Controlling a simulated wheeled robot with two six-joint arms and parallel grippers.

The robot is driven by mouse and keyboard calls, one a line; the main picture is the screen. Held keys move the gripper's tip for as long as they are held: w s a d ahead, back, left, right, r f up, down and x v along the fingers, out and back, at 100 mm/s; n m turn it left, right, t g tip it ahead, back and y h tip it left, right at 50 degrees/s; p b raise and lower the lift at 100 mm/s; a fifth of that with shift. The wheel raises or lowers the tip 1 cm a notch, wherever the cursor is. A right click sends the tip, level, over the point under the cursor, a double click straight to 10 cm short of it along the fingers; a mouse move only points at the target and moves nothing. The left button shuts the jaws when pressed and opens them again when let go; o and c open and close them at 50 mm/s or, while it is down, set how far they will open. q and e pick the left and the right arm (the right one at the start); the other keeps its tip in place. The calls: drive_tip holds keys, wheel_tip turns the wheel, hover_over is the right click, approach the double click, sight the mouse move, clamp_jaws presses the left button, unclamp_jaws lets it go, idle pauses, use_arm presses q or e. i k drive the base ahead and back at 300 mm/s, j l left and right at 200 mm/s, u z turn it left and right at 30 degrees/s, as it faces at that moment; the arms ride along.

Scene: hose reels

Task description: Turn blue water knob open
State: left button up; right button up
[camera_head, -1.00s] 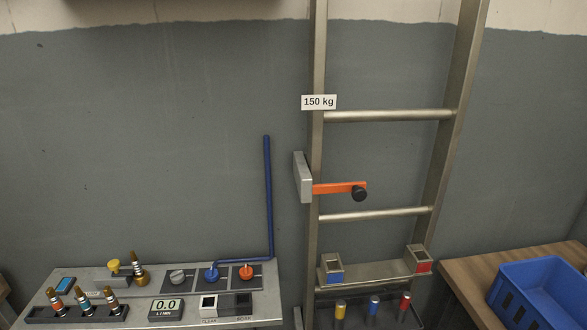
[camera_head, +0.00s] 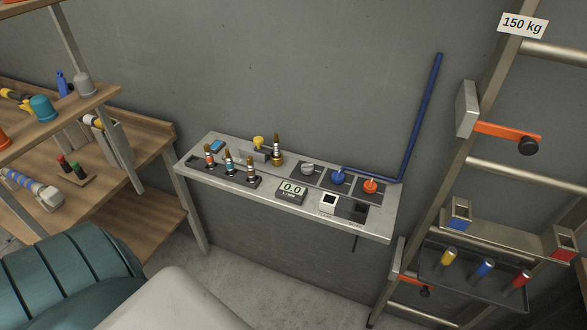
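The blue water knob (camera_head: 338,177) sits on a dark square plate near the back of the grey bench (camera_head: 225,186), right of the middle. A blue pipe (camera_head: 424,110) rises from behind it along the wall. A grey knob (camera_head: 307,169) is on its left and an orange knob (camera_head: 370,186) on its right, each with a pointer. Neither of my grippers is in view, and nothing touches the blue knob.
Several hose nozzles stand in a black rack (camera_head: 250,181) at the bench's left. A metal ladder frame (camera_head: 447,170) with an orange lever (camera_head: 505,132) stands at the right. Wooden shelves (camera_head: 85,111) with parts fill the left. Large teal ribbed and pale shapes cover the lower left.

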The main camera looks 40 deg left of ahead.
sight(338, 177)
drive_tip(key=k+j, duration=0.3)
drive_tip(key=k, duration=0.15)
drive_tip(key=k+j+z, duration=0.1)
drive_tip(key=k+j, duration=0.15)
drive_tip(key=k, duration=0.2)
